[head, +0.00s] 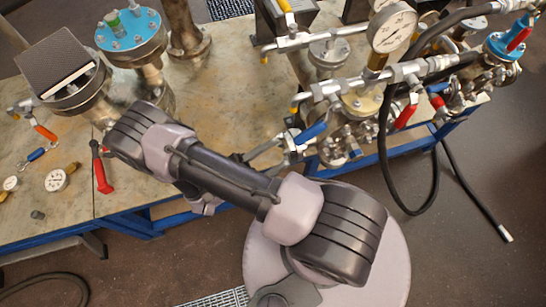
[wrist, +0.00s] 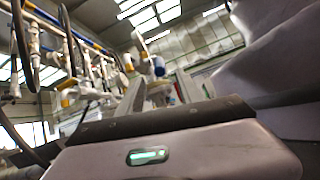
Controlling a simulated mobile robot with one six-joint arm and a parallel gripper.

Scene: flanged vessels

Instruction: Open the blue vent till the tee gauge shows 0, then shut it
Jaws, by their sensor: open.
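The blue vent handle (head: 311,133) sits on a small valve low on the front pipework at the table's edge. The tee gauge (head: 393,27), a round white dial on a brass stem, stands above the pipe behind it; its reading is too small to tell. My gripper (head: 280,148) is mostly hidden behind my arm, with its grey fingers reaching toward the blue handle from the left. In the wrist view my gripper (wrist: 160,88) is open, and a blue end, likely the vent handle (wrist: 159,70), shows between and beyond the fingers. Contact cannot be told.
Red-handled valves (head: 405,116) and a black hose (head: 432,180) hang to the right of the vent. A blue-topped flanged vessel (head: 128,32) stands at the back left. Loose red-handled (head: 103,170) and orange-handled (head: 45,132) parts lie on the table's left.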

